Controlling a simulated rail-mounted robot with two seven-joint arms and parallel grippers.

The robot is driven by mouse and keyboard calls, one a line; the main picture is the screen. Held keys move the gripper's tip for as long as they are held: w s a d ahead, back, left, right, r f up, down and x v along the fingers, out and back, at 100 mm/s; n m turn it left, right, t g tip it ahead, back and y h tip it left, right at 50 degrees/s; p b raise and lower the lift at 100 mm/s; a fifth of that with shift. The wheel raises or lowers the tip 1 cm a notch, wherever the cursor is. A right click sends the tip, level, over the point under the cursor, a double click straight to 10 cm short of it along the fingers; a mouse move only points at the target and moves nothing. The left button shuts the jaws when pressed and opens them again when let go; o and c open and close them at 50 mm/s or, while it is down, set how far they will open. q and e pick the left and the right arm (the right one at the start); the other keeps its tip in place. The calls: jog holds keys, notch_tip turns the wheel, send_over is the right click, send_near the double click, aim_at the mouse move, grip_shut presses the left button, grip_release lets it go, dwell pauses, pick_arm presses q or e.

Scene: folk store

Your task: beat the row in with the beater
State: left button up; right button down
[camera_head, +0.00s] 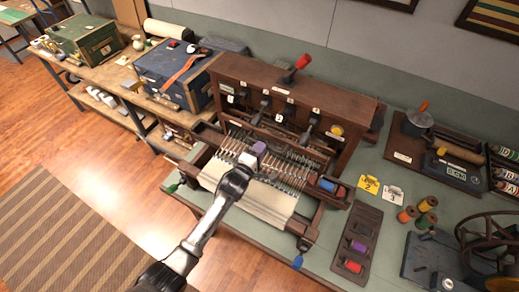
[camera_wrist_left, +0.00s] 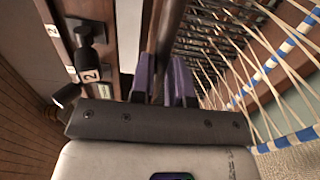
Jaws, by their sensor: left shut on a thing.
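A dark wooden table loom (camera_head: 262,75) stands at the centre, with pale warp threads (camera_head: 285,172) running to cream cloth (camera_head: 265,202) at its front. My left gripper (camera_head: 257,150) reaches over the warp, just behind the cloth. In the left wrist view its purple-padded fingers (camera_wrist_left: 166,82) are shut on a dark bar, seemingly the beater (camera_wrist_left: 170,28); the rest of the beater is mostly hidden by the gripper. A blue and white band (camera_wrist_left: 262,72) crosses the warp threads to the right of the gripper, apart from the bar. My right gripper is not in view.
Numbered levers (camera_head: 265,103) line the loom's upper beam, with a red-handled one (camera_head: 297,66) on top. A tray of bobbins (camera_head: 357,240) lies right of the loom. A blue box (camera_head: 172,73) stands left.

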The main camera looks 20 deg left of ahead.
pick_arm(q)
jog(key=s+a+p, duration=0.1)
jog(key=s+p, duration=0.6)
jog(key=s, duration=0.3)
jog(key=shift+s, duration=0.15)
jog(key=shift+s+a+r+p, duration=0.1)
jog(key=shift+s+a+p, duration=0.1)
jog(key=shift+s+p, duration=0.5)
jog(key=shift+s+a+p, duration=0.15)
jog(key=shift+s+p, duration=0.1)
jog(key=shift+s, duration=0.85)
grip_shut()
jog(key=shift+s+a+p, duration=0.1)
jog(key=shift+s+p, duration=0.3)
jog(key=shift+s, duration=0.6)
